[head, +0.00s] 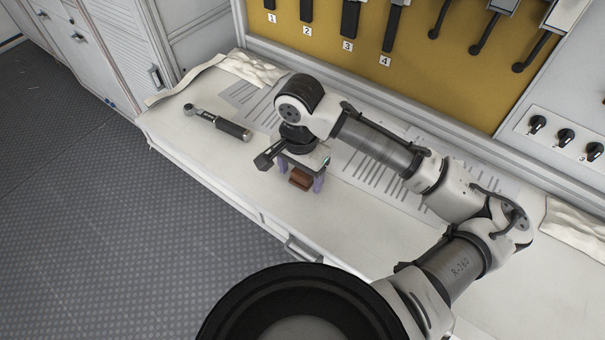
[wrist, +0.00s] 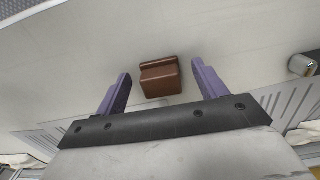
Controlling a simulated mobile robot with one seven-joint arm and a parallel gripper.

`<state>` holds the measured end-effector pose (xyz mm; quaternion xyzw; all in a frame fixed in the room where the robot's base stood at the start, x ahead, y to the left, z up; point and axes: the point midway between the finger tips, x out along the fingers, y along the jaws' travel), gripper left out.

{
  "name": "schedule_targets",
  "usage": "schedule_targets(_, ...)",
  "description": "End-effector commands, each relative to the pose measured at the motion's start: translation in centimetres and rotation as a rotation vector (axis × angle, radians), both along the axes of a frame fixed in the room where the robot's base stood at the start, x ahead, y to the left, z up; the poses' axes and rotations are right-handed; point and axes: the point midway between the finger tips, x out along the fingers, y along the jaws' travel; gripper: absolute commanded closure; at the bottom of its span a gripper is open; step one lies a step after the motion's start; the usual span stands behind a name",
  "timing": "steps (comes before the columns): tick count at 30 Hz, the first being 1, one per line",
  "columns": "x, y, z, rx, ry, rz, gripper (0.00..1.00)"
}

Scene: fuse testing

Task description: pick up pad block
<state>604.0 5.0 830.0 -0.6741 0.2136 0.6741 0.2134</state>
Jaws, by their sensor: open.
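The pad block is a small reddish-brown block (head: 300,179) with a step along its top. It lies on the white worktop below my gripper in the head view. My gripper (head: 303,186) points down over it with its purple fingers apart. In the wrist view the block (wrist: 160,78) shows between and slightly beyond the two open fingertips (wrist: 161,80). There is a gap on each side of it, and the fingers do not appear to touch it. Part of the block is hidden by my gripper in the head view.
A tool with a black handle (head: 232,129) lies on the worktop (head: 190,150) to the left. Printed sheets (head: 375,178) lie under and behind my arm. A yellow panel (head: 330,48) with numbered hanging tools stands at the back. A drawer handle (head: 302,250) sits below the front edge.

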Motion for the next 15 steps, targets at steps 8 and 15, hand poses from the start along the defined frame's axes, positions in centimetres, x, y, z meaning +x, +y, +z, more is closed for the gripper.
schedule_targets(8,0.01,-0.02,-0.45,0.0,0.0,0.0,0.29)
schedule_targets(15,0.01,-0.02,-0.43,0.0,0.0,0.0,0.59)
